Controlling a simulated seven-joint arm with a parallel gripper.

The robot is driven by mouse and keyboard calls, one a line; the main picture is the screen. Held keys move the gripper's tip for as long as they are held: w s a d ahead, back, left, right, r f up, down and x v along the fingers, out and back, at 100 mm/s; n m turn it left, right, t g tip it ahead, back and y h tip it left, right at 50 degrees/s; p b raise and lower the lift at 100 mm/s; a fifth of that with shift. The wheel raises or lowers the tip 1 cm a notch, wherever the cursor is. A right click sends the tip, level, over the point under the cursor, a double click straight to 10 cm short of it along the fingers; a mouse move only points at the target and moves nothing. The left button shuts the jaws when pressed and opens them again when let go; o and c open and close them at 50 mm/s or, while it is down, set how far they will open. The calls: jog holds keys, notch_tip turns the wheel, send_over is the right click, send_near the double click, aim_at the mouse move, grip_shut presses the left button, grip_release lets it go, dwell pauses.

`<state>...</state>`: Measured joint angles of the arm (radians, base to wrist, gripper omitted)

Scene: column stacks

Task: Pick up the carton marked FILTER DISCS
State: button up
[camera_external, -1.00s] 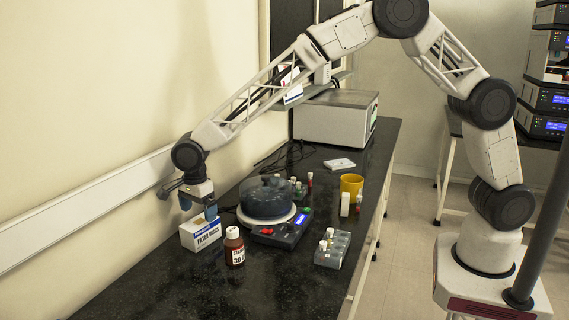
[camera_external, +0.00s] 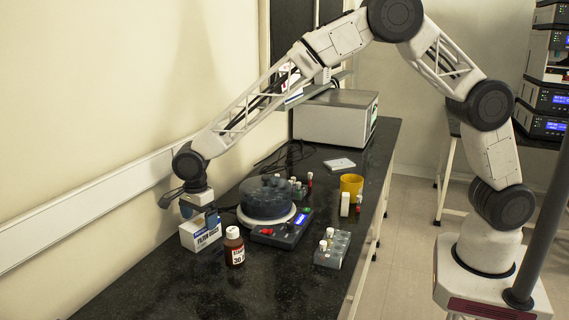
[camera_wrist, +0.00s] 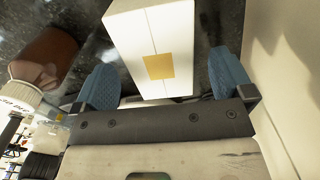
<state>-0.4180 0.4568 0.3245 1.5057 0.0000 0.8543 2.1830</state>
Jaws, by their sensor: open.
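The white carton marked FILTER DISCS (camera_external: 203,240) stands on the dark bench near the wall, with a blue band along its upper edge. In the wrist view its pale top (camera_wrist: 157,35) shows a yellow-tan square. My gripper (camera_external: 199,213) is right over the carton, low at its top. In the wrist view, the blue fingers of my gripper (camera_wrist: 163,75) are spread, one on each side of the carton's near end, with a visible gap at each side. Whether the fingertips reach below the carton's top is hard to tell.
A brown bottle with a white cap (camera_external: 234,249) stands close to the carton's right. A round dark centrifuge-like device (camera_external: 266,200) with a control panel (camera_external: 282,231) is behind it. A grey tube rack (camera_external: 333,250) stands further right. The wall is close on the left; the front bench is clear.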

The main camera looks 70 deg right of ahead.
aim_at(201, 232)
jog(key=shift+f, duration=2.65)
jog(key=c, duration=1.1)
